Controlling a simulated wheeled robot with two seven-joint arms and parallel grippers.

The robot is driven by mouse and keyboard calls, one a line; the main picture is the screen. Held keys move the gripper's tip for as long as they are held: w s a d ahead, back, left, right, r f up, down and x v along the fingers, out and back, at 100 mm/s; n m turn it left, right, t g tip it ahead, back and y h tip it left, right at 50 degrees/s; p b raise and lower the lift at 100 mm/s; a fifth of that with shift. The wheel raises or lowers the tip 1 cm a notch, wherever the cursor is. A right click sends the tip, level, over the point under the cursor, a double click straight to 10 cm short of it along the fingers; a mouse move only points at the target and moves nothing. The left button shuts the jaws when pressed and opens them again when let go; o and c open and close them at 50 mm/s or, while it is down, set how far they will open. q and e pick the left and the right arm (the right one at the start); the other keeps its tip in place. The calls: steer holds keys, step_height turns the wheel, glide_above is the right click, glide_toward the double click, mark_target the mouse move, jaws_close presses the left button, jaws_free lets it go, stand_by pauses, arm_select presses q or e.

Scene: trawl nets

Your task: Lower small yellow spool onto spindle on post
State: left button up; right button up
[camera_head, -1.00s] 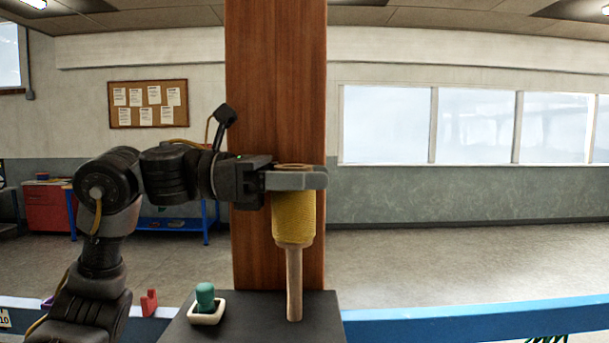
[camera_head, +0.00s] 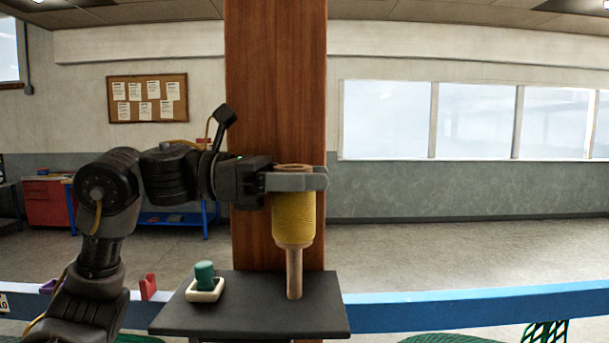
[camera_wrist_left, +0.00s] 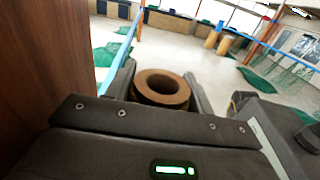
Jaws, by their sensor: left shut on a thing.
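The small yellow spool (camera_head: 293,220) is upright in the head view, in front of the wooden post (camera_head: 276,90). My left gripper (camera_head: 297,180) is shut on its upper end, just below the tan rim. The pale wooden spindle (camera_head: 294,273) stands upright on the dark shelf (camera_head: 250,318) and shows directly below the spool, in line with it. The spindle's top is hidden; how far it reaches inside the spool cannot be seen. In the left wrist view the spool's ring-shaped top (camera_wrist_left: 162,88) sits between the fingers. My right gripper is not in view.
A blue rail (camera_head: 430,309) runs across behind the shelf. A red piece (camera_head: 148,287) is at the left. The space right of the spool is clear.

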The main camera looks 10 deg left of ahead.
arm_select(q)
steer(key=shift+f+b, duration=3.1)
steer(key=shift+f, duration=0.85)
steer(key=o, duration=1.2)
steer(key=shift+a, duration=0.25)
steer(key=a+b, duration=0.1)
steer(key=a, duration=0.2)
steer(key=s+a, duration=0.1)
steer(key=a, duration=0.2)
steer(key=a+b, duration=0.1)
steer(key=a, duration=0.1)
steer(key=shift+s+a+f+b, duration=0.1)
steer(key=shift+s+a+b, duration=0.15)
steer(key=shift+a+b, duration=0.15)
steer(key=shift+a, duration=0.4)
steer(key=shift+s+a, duration=0.15)
steer(key=shift+a, duration=0.15)
